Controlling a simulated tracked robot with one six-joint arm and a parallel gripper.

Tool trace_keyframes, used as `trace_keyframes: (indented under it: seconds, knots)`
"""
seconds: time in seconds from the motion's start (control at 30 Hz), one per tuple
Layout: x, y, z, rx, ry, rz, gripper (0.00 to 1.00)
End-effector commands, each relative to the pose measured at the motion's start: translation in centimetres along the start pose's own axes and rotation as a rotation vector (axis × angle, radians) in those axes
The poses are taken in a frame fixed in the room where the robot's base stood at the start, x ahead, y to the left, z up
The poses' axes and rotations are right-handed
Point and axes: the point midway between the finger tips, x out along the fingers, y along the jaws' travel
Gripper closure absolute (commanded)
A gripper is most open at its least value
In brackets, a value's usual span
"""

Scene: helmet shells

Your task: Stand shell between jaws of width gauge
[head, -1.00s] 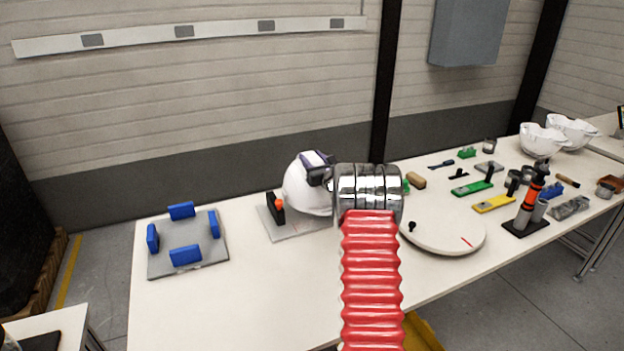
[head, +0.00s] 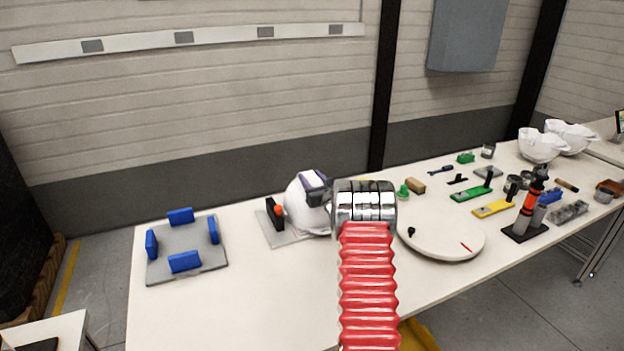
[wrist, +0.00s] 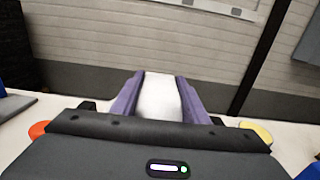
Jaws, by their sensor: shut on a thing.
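A white helmet shell (head: 299,205) is held in my gripper (head: 314,181) at the grey plate of the width gauge (head: 282,237). The shell also shows between the two purple fingers of my gripper (wrist: 158,88) in the wrist view. One dark jaw of the gauge (head: 271,213) with an orange-red knob stands just left of the shell. The other jaw is hidden behind my gripper and arm in the head view. I cannot tell whether the shell touches the plate.
A grey plate with blue blocks (head: 188,255) lies at the left of the table. A round white turntable (head: 440,235) is right of my arm. Tools, a torch-like stand (head: 527,215) and more white shells (head: 541,147) fill the right side. The front left is clear.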

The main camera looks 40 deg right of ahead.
Motion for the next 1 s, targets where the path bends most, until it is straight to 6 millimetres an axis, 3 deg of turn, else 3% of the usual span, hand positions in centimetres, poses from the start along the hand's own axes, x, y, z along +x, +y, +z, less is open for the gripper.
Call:
trace_keyframes:
  seconds: [0.2, 0.23, 0.47, 0.8, 1.0]
  knots:
    - [0.0, 0.0, 0.0, 0.000, -0.002, 0.000, 1.00]
    - [0.0, 0.0, -0.1, 0.000, 0.000, 0.000, 0.58]
    - [0.0, 0.1, -0.1, 0.000, 0.000, 0.001, 0.42]
    - [0.0, 0.1, 0.1, 0.000, 0.001, 0.001, 0.41]
    - [-1.2, 0.0, 0.1, 0.000, 0.001, 0.000, 0.41]
